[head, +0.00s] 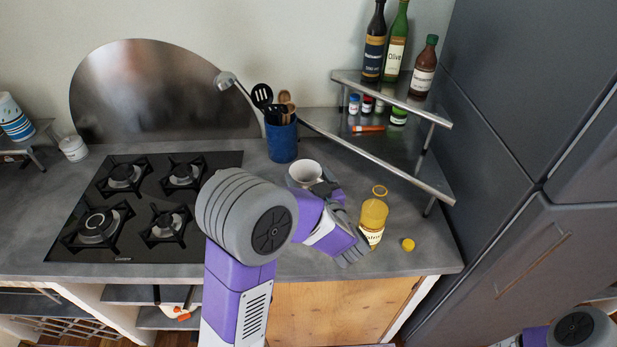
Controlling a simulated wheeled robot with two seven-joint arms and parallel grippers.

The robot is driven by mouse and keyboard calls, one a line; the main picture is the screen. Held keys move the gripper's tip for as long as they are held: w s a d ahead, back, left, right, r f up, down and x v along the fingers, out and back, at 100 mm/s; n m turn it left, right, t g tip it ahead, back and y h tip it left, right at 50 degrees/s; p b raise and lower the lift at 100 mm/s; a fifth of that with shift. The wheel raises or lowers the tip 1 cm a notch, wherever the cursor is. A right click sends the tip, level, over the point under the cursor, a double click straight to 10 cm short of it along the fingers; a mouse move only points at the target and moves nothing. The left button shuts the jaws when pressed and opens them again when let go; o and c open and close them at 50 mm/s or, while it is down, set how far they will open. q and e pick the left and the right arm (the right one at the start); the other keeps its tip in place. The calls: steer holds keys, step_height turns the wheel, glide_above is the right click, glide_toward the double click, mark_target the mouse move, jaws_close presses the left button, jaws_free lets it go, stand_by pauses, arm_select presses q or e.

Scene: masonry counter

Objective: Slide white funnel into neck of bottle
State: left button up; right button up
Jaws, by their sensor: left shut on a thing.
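The white funnel (303,174) shows behind my left wrist in the head view, its wide mouth facing up. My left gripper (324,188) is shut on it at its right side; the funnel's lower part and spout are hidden. The bottle (373,216) stands upright on the counter to the right of the funnel and apart from it. It has yellow contents, a pale label and an uncapped neck with a yellow ring. My left wrist is close to the bottle's left side; whether they touch I cannot tell. My right gripper is out of view.
A yellow cap (408,244) lies right of the bottle. A blue utensil pot (282,140) stands behind the funnel. A metal corner shelf (400,150) with bottles and jars stands behind the bottle. A gas hob (140,200) is at left; a tall dark cabinet (520,120) at right.

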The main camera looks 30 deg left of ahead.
arm_select(q)
steer(key=shift+f, duration=0.25)
steer(key=o, duration=0.8)
steer(key=shift+o, duration=0.2)
steer(key=v, duration=0.7)
steer(key=shift+s+d, duration=0.2)
steer(key=shift+d, duration=0.05)
